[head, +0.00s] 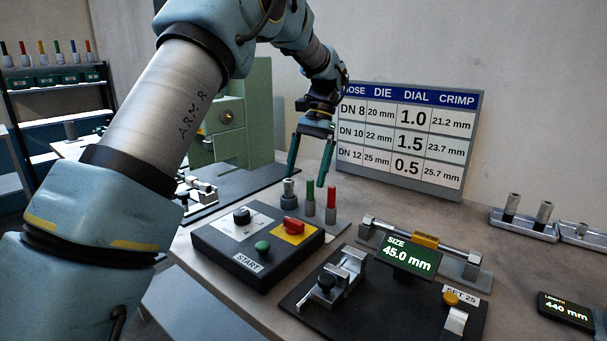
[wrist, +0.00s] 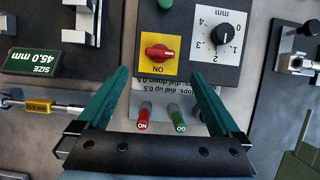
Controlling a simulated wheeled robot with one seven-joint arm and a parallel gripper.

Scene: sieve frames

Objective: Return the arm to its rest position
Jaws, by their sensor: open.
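My arm (head: 178,100) reaches from the lower left up across the head view and bends down over the bench. My gripper (head: 307,180) hangs with its teal fingers pointing down and spread, nothing between them. It is above the back edge of the control box (head: 210,246), close to the red and green posts. In the wrist view my gripper (wrist: 159,74) is also open, with the red post (wrist: 146,116) and green post (wrist: 176,117) showing between the fingers. Whether a finger touches anything is unclear.
The control box carries a black dial (head: 241,216), red switch (head: 291,226) and green START button (head: 262,246). A size gauge (head: 408,258) reads 45.0 mm. A chart board (head: 408,140) stands behind my gripper, and a green machine (head: 258,110) stands behind my arm.

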